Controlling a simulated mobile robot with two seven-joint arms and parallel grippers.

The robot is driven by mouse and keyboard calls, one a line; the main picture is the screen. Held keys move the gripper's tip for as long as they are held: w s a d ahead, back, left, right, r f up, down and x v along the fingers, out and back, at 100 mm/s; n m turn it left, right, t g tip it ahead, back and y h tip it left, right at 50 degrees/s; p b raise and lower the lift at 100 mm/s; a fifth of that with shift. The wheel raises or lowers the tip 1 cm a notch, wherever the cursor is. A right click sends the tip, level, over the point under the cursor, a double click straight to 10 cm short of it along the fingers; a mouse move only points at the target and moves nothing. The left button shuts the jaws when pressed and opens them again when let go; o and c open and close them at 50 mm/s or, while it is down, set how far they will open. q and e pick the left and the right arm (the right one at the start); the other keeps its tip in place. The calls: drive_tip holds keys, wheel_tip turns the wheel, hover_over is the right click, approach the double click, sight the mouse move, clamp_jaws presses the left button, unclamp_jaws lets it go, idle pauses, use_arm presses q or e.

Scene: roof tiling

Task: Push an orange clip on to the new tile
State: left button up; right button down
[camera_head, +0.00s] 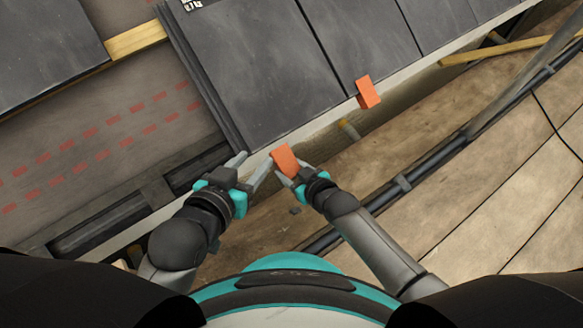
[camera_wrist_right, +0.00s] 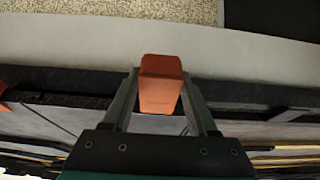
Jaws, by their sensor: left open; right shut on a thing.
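An orange clip (camera_head: 284,160) is held between the fingers of my right gripper (camera_head: 291,175), just below the lower edge of the tile row. In the right wrist view the clip (camera_wrist_right: 160,85) sits between the two fingertips. The dark grey tile (camera_head: 260,75) lies above and left of the clip, and I cannot tell whether the clip touches it. My left gripper (camera_head: 250,168) is open and empty, at the tile's lower left corner. A second orange clip (camera_head: 368,92) sits on the tile edge to the right.
More dark tiles (camera_head: 365,40) continue up to the right. Bare underlay with red dashes (camera_head: 100,130) lies at left, beside a wooden batten (camera_head: 137,40). A dark pipe (camera_head: 400,187) runs above the scaffold boards (camera_head: 470,200) below the roof edge.

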sight(283, 155)
drive_tip(key=shift+w+a+r+p, duration=0.25)
drive_tip(key=shift+w+a+r, duration=0.2)
drive_tip(key=shift+w, duration=0.15)
drive_tip(key=shift+w+a+r+p, duration=0.25)
drive_tip(key=shift+w+a+r, duration=0.2)
drive_tip(key=shift+w, duration=0.15)
idle(0.8)
drive_tip(key=shift+w+a+r, duration=0.35)
drive_tip(key=shift+w+r, duration=0.15)
drive_tip(key=shift+w, duration=0.05)
idle(1.2)
drive_tip(key=c, duration=0.6)
unclamp_jaws()
drive_tip(key=o, duration=0.5)
drive_tip(key=shift+s+f, duration=0.1)
drive_tip(key=shift+f, duration=0.05)
drive_tip(key=shift+d, duration=0.1)
drive_tip(key=shift+s, duration=0.1)
drive_tip(key=s+r+p, duration=0.1)
drive_tip(key=r+p, duration=0.1)
drive_tip(key=s+d+r+p, duration=0.1)
drive_tip(key=r+p, duration=0.1)
drive_tip(key=p, duration=0.1)
drive_tip(key=d+r+p, duration=0.1)
drive_tip(key=r+p, duration=0.1)
drive_tip(key=p, duration=0.1)
drive_tip(key=shift+s, duration=0.4)
